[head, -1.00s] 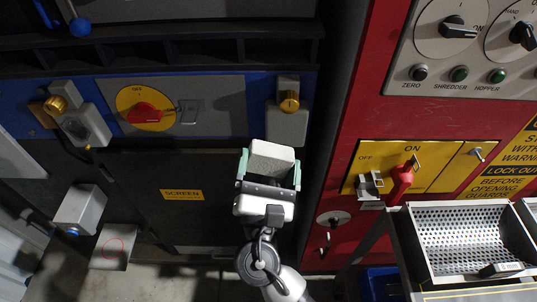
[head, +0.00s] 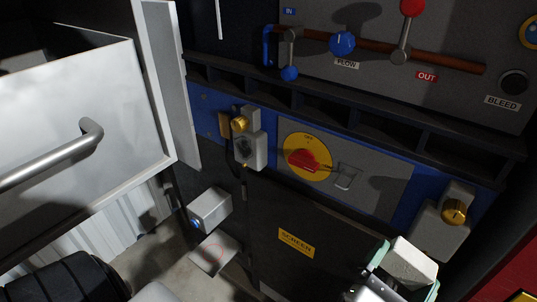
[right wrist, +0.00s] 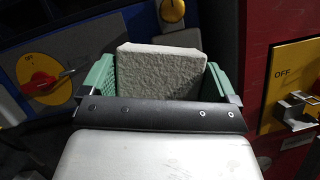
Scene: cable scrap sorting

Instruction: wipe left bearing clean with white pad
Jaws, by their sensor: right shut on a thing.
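The white pad (head: 413,260) is a pale rough block, seen at the lower right of the head view. My right gripper (head: 405,272) is shut on it, with green fingers on both sides; the right wrist view also shows the pad (right wrist: 160,85) between the fingers. The left bearing (head: 250,152) is a grey housing with a brass cap on the left of the blue beam, with a dark patch on its face. The pad is well apart from it, down and to the right. My left gripper is out of view.
A right bearing (head: 441,220) with a brass cap sits above the pad. A red rotary switch (head: 304,162) on a yellow disc lies between the bearings. A white drawer (head: 75,100) with a bar handle juts out at left. A grey box (head: 210,208) stands out below the left bearing.

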